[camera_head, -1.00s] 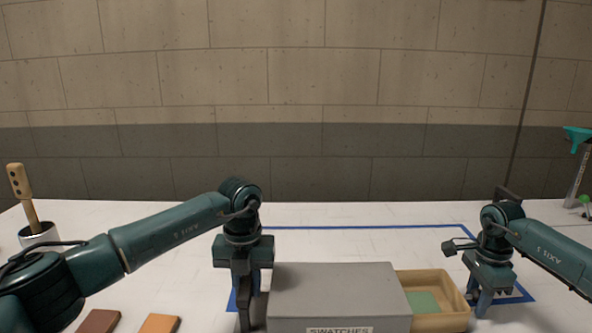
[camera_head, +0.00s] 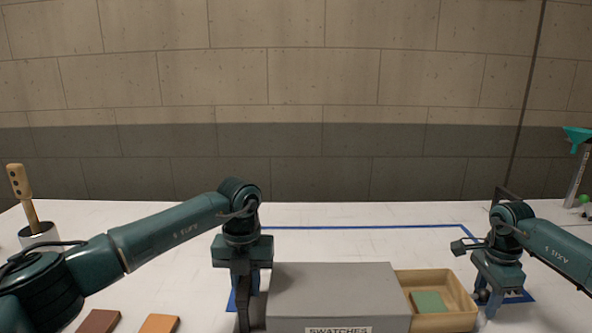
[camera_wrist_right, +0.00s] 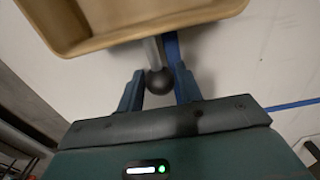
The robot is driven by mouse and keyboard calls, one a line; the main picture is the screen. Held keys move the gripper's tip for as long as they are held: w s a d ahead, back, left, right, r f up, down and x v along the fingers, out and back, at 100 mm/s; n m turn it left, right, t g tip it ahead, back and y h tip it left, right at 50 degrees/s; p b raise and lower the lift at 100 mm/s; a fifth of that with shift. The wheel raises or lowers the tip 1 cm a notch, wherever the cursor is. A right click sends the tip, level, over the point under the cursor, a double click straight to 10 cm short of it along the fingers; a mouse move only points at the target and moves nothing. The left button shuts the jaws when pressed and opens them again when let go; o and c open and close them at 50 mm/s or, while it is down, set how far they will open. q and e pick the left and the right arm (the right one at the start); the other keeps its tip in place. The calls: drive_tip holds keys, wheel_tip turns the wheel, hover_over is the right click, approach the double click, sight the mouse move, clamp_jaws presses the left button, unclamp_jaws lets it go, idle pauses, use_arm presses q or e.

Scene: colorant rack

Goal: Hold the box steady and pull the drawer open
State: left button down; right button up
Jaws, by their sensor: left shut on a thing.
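The grey box (camera_head: 330,283), labelled SWATCHES on its front, stands at the bottom middle of the head view. Its tan drawer (camera_head: 462,296) sticks out of the right side, with a green swatch (camera_head: 430,301) inside. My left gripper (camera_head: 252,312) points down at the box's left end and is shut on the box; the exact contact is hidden. My right gripper (camera_head: 485,299) is at the drawer's outer end.
A brown tile (camera_head: 99,321) and an orange tile (camera_head: 159,324) lie left of the box. A white cup (camera_head: 40,235) with a wooden-handled tool stands at far left. Blue tape (camera_head: 360,228) outlines an area on the white table. A teal-topped tool (camera_head: 577,137) stands at far right.

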drive_tip(key=o, duration=0.4)
drive_tip(key=shift+a, duration=0.2)
drive_tip(key=shift+c, duration=0.2)
use_arm(q)
drive_tip(key=shift+d, duration=0.15)
use_arm(e)
wheel_tip(320, 180, up, 12)
use_arm(q)
drive_tip(key=c, duration=1.1)
unclamp_jaws()
